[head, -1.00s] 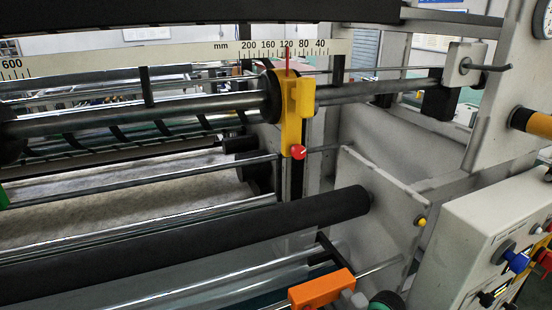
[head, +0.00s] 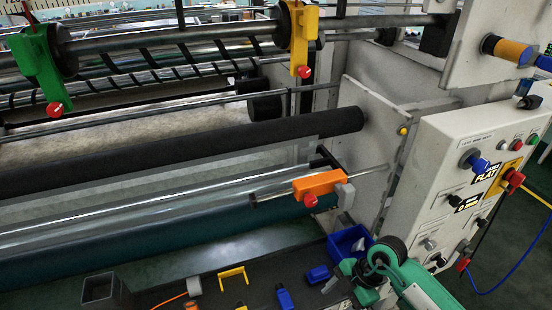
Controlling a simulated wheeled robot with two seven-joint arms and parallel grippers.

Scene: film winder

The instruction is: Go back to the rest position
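Neither of my grippers is in view. The film winder fills the head view. A green holder with a red knob (head: 40,65) hangs on the upper shaft at the left. A yellow holder with a red knob (head: 300,38) hangs on the same shaft further right. A long black roller (head: 190,148) runs below them. An orange holder with a red knob (head: 318,184) sits on a thin rod below the black roller, near the right side plate.
A control panel (head: 462,185) with knobs and buttons stands at the right. A dark work surface (head: 260,275) at the bottom bears a grey open box (head: 103,290), a yellow bracket (head: 233,275), a blue bin (head: 350,243) and a teal tool with a black wheel (head: 395,265).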

